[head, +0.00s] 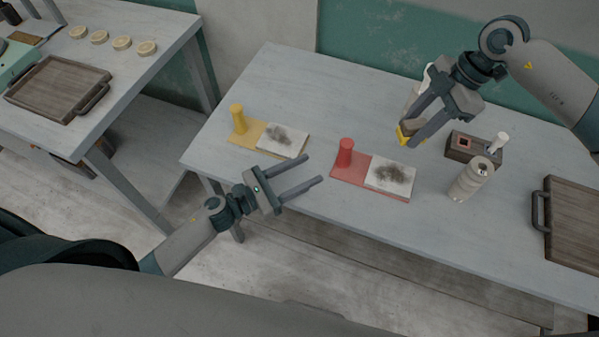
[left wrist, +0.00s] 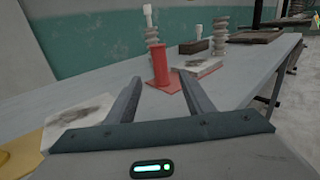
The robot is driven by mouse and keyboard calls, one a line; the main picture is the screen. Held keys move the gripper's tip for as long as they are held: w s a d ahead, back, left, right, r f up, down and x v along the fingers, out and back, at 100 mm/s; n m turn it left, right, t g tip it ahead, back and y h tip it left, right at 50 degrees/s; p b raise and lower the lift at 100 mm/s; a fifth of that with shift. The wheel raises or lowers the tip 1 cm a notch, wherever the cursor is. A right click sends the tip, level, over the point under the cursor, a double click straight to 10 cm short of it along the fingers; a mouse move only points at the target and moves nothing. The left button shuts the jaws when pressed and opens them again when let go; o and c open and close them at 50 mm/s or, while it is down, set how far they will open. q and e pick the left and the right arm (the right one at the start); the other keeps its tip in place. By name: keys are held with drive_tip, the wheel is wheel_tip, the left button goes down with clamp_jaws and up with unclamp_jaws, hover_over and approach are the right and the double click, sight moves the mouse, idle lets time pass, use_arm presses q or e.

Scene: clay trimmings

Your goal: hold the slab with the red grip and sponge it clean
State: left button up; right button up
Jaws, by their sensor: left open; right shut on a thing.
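A white slab with a dark smudge (head: 391,175) lies on the right part of a red board. The red grip (head: 345,152) stands upright on the board's left part; it also shows in the left wrist view (left wrist: 160,65), between and beyond the fingers. My left gripper (head: 314,168) is open and empty, in front of and left of the red grip. My right gripper (head: 409,137) is shut on a yellow sponge with a darker top (head: 403,138), behind and above the red board. The fingers hide part of the sponge.
A second smudged slab (head: 281,138) lies on a yellow board with a yellow grip (head: 238,119) to the left. A ridged pale bottle (head: 470,180), a dark wooden block (head: 461,147) and a wooden tray (head: 572,222) stand to the right.

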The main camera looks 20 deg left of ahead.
sight(340, 154)
use_arm(q)
drive_tip(key=x, duration=1)
drive_tip(key=shift+w+d, duration=0.2)
clamp_jaws()
use_arm(e)
drive_tip(key=shift+f, duration=0.1)
idle(0.5)
drive_tip(key=s+d+f, duration=0.2)
drive_tip(key=s+f, duration=0.3)
drive_tip(key=f, duration=0.3)
drive_tip(key=shift+s+d+f, duration=0.15)
drive_tip(key=shift+d+f, duration=0.05)
drive_tip(key=shift+f, duration=0.15)
